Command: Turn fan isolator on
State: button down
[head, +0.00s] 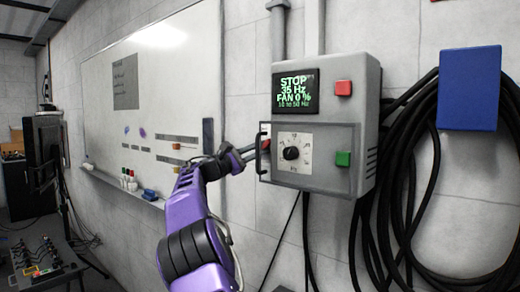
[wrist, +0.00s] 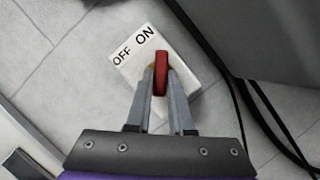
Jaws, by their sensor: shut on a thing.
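The fan isolator is a white plate (wrist: 190,73) marked OFF and ON on the wall, with a red handle (wrist: 161,72). In the wrist view my gripper (wrist: 160,86) is shut on the red handle, one finger on each side of its near end. The handle's far end points up in the picture, just right of the word ON. The fingers hide part of the plate. In the head view my gripper (head: 256,151) is at the left side of the grey drive box (head: 340,185), where the isolator is mostly hidden.
The box display (head: 295,91) reads STOP, 35 Hz, FAN 0 %. The box has a red button (head: 343,88), a green button (head: 343,159), a dial (head: 291,153) and a bar handle close to my gripper. Black cables (head: 405,150) hang at the right. A whiteboard (head: 155,80) is left.

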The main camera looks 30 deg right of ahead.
jog(key=c, duration=0.8)
grip_release()
jog(key=w+b+v, duration=0.1)
jog(key=v, duration=1.6)
jog(key=shift+s+a+b, duration=0.25)
jog(key=shift+s+b, duration=0.15)
jog(key=shift+s, duration=0.05)
